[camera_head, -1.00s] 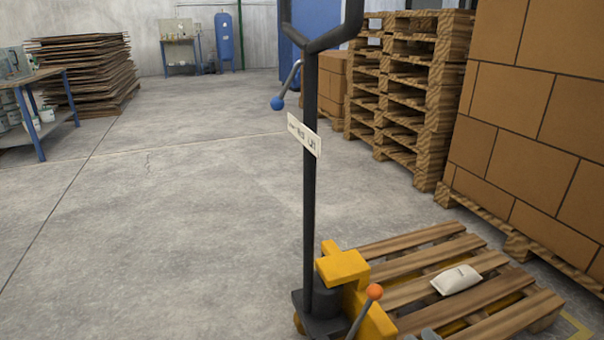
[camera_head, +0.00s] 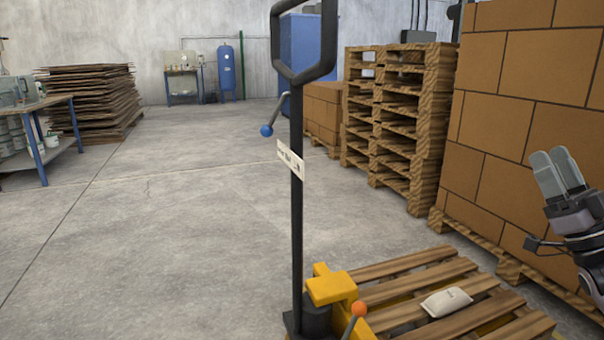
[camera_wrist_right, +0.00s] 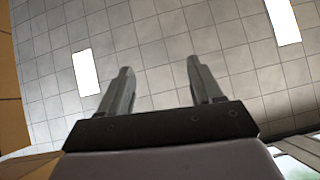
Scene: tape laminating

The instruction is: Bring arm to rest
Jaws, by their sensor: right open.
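My right gripper (camera_head: 556,172) is raised at the right edge of the head view, in front of the stacked cartons, with its fingers pointing up. In the right wrist view its two fingers (camera_wrist_right: 158,80) stand apart with nothing between them, and the tiled ceiling (camera_wrist_right: 150,35) with bright lamps is behind them. My left gripper is in neither view. A pallet jack with a black handle (camera_head: 297,220) and a yellow body (camera_head: 332,288) stands in the middle. Its forks are under a wooden pallet (camera_head: 400,270), on which a small white bag (camera_head: 446,302) lies.
Tall stacked cartons (camera_head: 525,90) stand on a pallet at right, beside a stack of empty pallets (camera_head: 412,120). A blue-legged workbench (camera_head: 42,120) and flat stacked sheets (camera_head: 92,100) are at left. A blue tank (camera_head: 226,70) is at the back. The concrete floor (camera_head: 170,230) at left is clear.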

